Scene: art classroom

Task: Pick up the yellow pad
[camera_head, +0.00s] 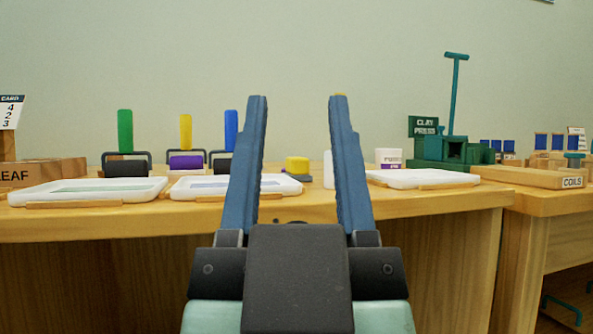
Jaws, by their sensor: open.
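A small round yellow pad (297,164) with a grey lower part sits on the wooden table (420,202), toward the back. It shows in the gap between the two fingers of my gripper (298,98). My gripper is open and empty, with its blue fingers pointing up in the picture, wide apart. The pad looks farther off than the fingers, and I see no contact. The front of the table below the pad is partly hidden by the gripper body.
White trays (85,199) lie left and right of the pad. Rollers with green (125,130), yellow (185,132) and blue handles stand behind the left trays. A white bottle (328,170) is partly hidden by the right finger. A green clay press (440,149) stands at right.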

